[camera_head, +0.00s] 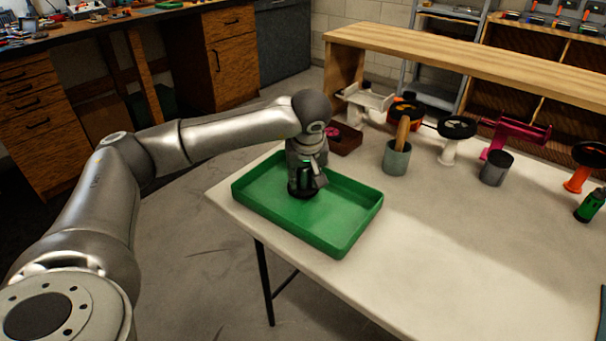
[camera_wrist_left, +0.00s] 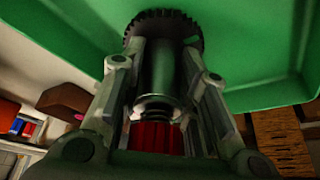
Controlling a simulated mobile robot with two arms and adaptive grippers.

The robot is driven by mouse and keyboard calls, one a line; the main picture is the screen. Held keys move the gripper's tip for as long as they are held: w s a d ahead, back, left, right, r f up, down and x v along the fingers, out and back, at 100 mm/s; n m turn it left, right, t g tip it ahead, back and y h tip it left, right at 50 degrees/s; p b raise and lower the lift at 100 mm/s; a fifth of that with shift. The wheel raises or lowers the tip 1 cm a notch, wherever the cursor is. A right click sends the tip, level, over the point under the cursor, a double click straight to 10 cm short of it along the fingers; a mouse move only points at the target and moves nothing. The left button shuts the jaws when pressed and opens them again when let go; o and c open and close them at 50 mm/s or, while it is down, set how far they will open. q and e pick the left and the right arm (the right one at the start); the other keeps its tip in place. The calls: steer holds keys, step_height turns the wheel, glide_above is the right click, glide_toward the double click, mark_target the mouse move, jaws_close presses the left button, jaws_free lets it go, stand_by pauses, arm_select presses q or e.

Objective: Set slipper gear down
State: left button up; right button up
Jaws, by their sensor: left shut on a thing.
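My left gripper (camera_head: 306,180) points down over the green tray (camera_head: 340,245). It is shut on the slipper gear, whose dark toothed rim (camera_wrist_left: 162,20) and shiny cylindrical body show between the fingers in the left wrist view. A red part shows behind the cylinder, nearer the palm. In the head view the dark gear (camera_head: 301,193) shows low at the fingertips, inside the tray's outline. I cannot tell whether it touches the tray floor. My right gripper is not in view.
Behind the tray on the white table (camera_head: 440,260) stand a brown box (camera_head: 346,143), a grey-green cup with a wooden handle (camera_head: 397,160), a dark cup (camera_head: 495,170), several coloured holders and a green bottle (camera_head: 590,205). The tray's visible floor is otherwise bare.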

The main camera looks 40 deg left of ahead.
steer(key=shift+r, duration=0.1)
arm_select(q)
steer(key=shift+f, duration=0.15)
steer(key=o, duration=1.1)
steer(key=shift+c, duration=0.2)
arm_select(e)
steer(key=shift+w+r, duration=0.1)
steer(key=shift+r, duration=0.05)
arm_select(q)
steer(key=shift+r, duration=0.2)
steer(key=p+v, duration=0.1)
steer(key=v, duration=1.1)
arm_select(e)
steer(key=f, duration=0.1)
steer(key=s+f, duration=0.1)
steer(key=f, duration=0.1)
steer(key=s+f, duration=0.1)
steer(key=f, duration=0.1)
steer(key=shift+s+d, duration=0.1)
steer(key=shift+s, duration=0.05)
arm_select(q)
steer(key=shift+w+a, duration=0.1)
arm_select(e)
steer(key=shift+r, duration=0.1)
